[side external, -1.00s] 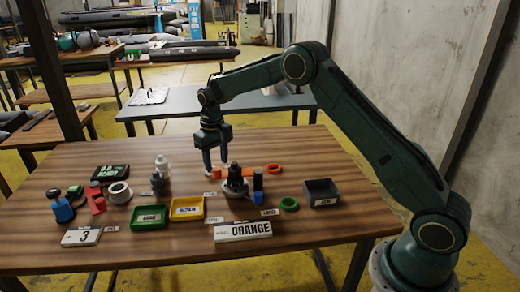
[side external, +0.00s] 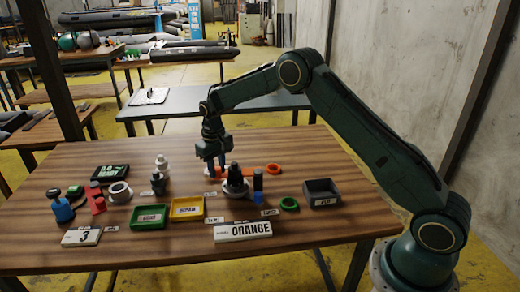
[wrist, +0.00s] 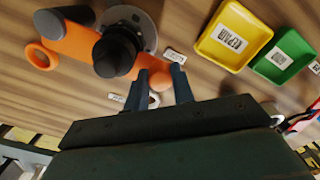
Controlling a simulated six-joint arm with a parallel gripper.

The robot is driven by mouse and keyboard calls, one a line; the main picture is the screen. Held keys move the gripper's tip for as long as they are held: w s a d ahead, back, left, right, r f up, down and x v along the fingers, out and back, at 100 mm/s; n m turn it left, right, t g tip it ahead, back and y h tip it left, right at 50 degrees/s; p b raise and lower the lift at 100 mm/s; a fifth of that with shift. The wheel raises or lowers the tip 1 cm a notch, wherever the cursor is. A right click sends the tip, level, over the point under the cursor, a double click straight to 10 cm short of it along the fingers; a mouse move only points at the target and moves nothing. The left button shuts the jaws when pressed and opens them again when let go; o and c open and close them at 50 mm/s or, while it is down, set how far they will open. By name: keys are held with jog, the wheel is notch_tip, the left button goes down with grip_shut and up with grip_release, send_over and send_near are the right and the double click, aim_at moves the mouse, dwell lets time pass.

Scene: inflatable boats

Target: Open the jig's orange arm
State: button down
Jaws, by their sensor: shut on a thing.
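The jig (side external: 236,187) stands on the wooden table, a grey round base with a black knob (wrist: 116,50) on top. Its orange arm (side external: 254,169) runs under the knob, with an open ring at one end (wrist: 42,55) and a rounded end on the other side. My gripper (side external: 216,168) is low over the table, just behind and left of the knob. In the wrist view my gripper's blue-grey fingers (wrist: 161,80) stand on either side of the arm's rounded end and are shut on it. The exact contact is partly hidden.
A blue post (side external: 258,184) stands right of the jig. A yellow tray (side external: 187,208), a green tray (side external: 149,216) and a dark grey tray (side external: 321,193) lie around it.

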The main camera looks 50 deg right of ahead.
jog(key=shift+w+d, duration=0.15)
jog(key=w+d+m, duration=0.3)
jog(key=d+m, duration=0.9)
jog(key=shift+d, duration=0.2)
dwell(1.3)
jog(key=shift+d+r, duration=0.1)
jog(key=c, duration=1.2)
grip_release()
jog(key=shift+o, duration=0.2)
